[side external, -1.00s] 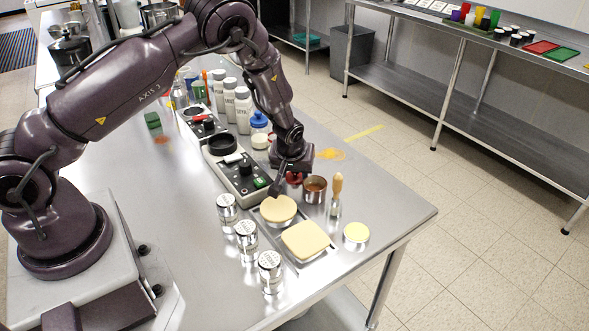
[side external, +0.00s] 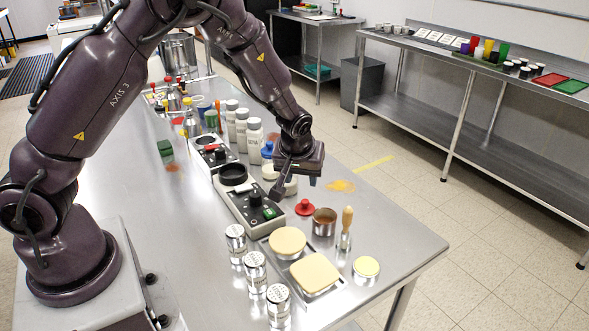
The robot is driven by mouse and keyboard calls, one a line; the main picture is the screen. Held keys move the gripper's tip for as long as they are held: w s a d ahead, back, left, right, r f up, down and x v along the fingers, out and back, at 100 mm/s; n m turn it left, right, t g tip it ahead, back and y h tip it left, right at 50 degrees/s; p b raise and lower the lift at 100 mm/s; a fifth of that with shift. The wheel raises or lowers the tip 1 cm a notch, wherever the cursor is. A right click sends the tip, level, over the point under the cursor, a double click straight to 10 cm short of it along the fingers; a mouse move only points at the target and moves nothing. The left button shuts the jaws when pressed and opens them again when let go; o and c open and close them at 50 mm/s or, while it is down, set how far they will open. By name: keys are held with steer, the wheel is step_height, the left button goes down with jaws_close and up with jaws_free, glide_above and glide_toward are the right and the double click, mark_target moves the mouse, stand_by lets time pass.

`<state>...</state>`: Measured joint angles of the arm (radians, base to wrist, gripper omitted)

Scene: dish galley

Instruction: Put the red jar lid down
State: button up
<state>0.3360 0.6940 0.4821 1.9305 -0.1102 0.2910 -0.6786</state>
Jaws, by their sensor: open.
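The red jar lid (side external: 305,207) lies on the steel table, knob up, just left of a small copper-brown pot (side external: 324,222). My gripper (side external: 294,190) is open and empty, raised above the table behind the lid and apart from it. Its fingers point down, one near the control box and one farther right.
A control box (side external: 240,203) with a black ring stands left of the lid. A wooden-handled brush (side external: 346,230), a tray with tan pads (side external: 314,273) and several shakers (side external: 255,271) stand in front. White bottles (side external: 254,137) stand behind. The table's right side is mostly clear.

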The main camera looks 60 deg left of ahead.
steer(key=s+d+r+m+t+h, duration=0.1)
steer(key=s+d+r+m+h, duration=0.1)
steer(key=s+r, duration=0.5)
steer(key=s+d+r+m+h, duration=0.2)
steer(key=s+d+r, duration=0.1)
steer(key=r, duration=0.7)
steer(key=s+d+r+m, duration=0.1)
steer(key=s+r+m, duration=0.1)
steer(key=s, duration=0.4)
steer(key=s+r+m+t, duration=0.1)
steer(key=s+r+m, duration=0.2)
steer(key=s, duration=0.4)
steer(key=shift+s+d+r+y, duration=0.3)
steer(key=shift+d+r+y, duration=0.05)
steer(key=shift+r+y, duration=0.1)
